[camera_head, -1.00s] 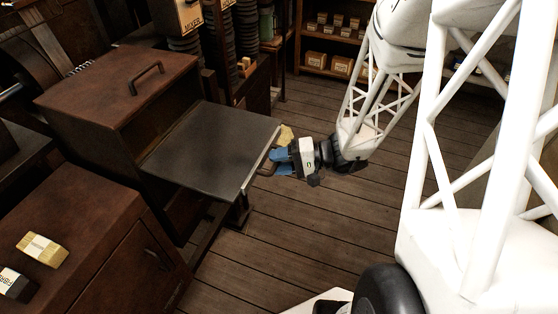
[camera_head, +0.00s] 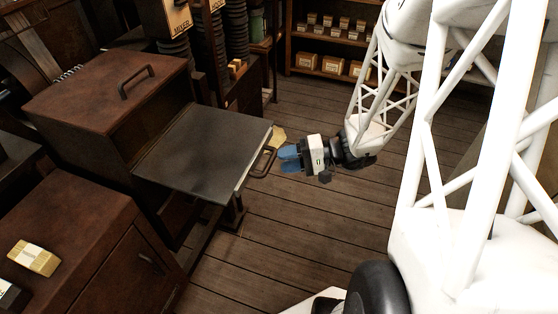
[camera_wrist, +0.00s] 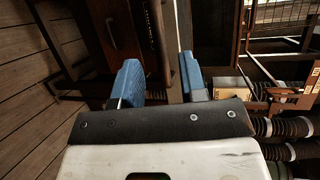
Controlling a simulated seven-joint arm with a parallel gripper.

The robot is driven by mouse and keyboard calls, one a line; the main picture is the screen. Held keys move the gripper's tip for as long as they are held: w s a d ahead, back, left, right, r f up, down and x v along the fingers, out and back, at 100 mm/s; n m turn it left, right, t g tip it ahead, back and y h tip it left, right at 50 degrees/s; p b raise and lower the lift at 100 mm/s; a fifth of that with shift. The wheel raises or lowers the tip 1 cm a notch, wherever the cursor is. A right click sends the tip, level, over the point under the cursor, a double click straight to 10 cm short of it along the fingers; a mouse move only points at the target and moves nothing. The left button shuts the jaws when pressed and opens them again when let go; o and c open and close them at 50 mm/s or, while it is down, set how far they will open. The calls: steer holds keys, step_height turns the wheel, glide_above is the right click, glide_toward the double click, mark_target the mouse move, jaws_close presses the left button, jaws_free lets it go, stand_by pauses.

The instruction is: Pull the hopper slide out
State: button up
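The hopper slide (camera_head: 200,148) is a flat dark plate that stands well out to the right from the brown wooden hopper box (camera_head: 110,85). A dark bar handle (camera_head: 264,162) is on its right-hand edge. My gripper (camera_head: 288,158) has blue fingers and is just to the right of the handle, pointing towards it, with a small gap seen between them. In the wrist view, the blue fingers (camera_wrist: 160,82) stand apart with nothing visibly held between them.
A brown cabinet (camera_head: 85,245) with a yellow-labelled block (camera_head: 34,257) is at the lower left. A yellowish object (camera_head: 278,138) shows just behind the handle. Shelves with small boxes (camera_head: 333,64) stand at the back. The plank floor (camera_head: 285,230) around my gripper is clear.

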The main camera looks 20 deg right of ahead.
steer(key=shift+v, duration=1.75)
steer(key=shift+a, duration=0.1)
steer(key=s+a+r+n+g+h, duration=0.3)
steer(key=s+a+r+g+h, duration=0.35)
steer(key=a, duration=0.25)
steer(key=s+a+r+n+t+h, duration=0.1)
steer(key=s+r+h, duration=0.1)
steer(key=r+h, duration=0.2)
steer(key=s+r+n+t+h, duration=0.1)
steer(key=s+r+t+h, duration=0.1)
steer(key=r+h, duration=0.2)
step_height(320, 180, up, 3)
steer(key=shift+s+a+f, duration=0.2)
steer(key=shift+s+a, duration=0.1)
steer(key=shift+a, duration=0.1)
